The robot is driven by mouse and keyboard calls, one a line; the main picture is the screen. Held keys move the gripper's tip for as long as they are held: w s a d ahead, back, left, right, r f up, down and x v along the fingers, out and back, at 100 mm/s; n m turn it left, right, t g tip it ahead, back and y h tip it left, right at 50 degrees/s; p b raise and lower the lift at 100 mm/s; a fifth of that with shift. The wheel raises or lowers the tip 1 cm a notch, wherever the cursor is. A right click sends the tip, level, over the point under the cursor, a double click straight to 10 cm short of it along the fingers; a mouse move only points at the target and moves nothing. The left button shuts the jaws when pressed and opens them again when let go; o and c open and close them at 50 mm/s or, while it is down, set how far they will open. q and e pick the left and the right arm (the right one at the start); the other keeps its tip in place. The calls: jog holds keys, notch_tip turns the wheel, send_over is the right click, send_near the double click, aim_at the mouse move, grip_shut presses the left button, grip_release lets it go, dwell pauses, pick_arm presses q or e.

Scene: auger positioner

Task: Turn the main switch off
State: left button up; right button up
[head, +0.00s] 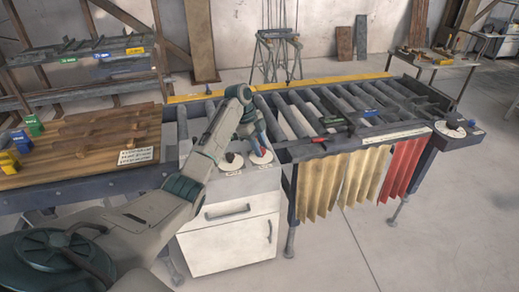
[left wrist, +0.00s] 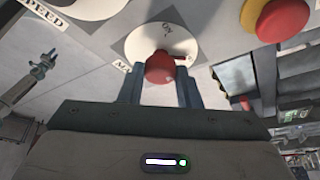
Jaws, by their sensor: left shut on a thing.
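A round white dial plate (head: 261,157) with dark marks sits on the top of the white cabinet (head: 235,245). In the left wrist view the dial plate (left wrist: 188,42) carries a red knob (left wrist: 160,68), and short dark lettering shows at its rim. My left gripper (head: 260,138) reaches down onto this plate. In the left wrist view my left gripper (left wrist: 158,72) has one finger on each side of the knob and is shut on it. In the head view the gripper hides most of the knob. My right gripper is in neither view.
Another white dial plate (head: 231,162) lies just left of the gripper. A red button (left wrist: 284,18) on a yellow base is close by in the left wrist view. The roller conveyor (head: 320,110) stands right of the cabinet, a wooden bench (head: 80,150) left.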

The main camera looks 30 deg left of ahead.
pick_arm(q)
jog(key=shift+m, duration=0.5)
jog(key=o, duration=0.9)
jog(key=shift+o, duration=0.2)
jog(key=shift+r+b, duration=0.1)
jog(key=shift+b, duration=0.2)
jog(key=shift+a+r, duration=0.15)
jog(key=shift+r, duration=0.05)
jog(key=b+v, duration=0.1)
jog(key=v, duration=0.1)
jog(key=shift+a+r, duration=0.1)
jog(key=shift+r, duration=0.15)
jog(key=p+v, duration=0.5)
jog(key=v, duration=0.2)
jog(key=shift+w+r, duration=0.25)
jog(key=shift+a, duration=0.1)
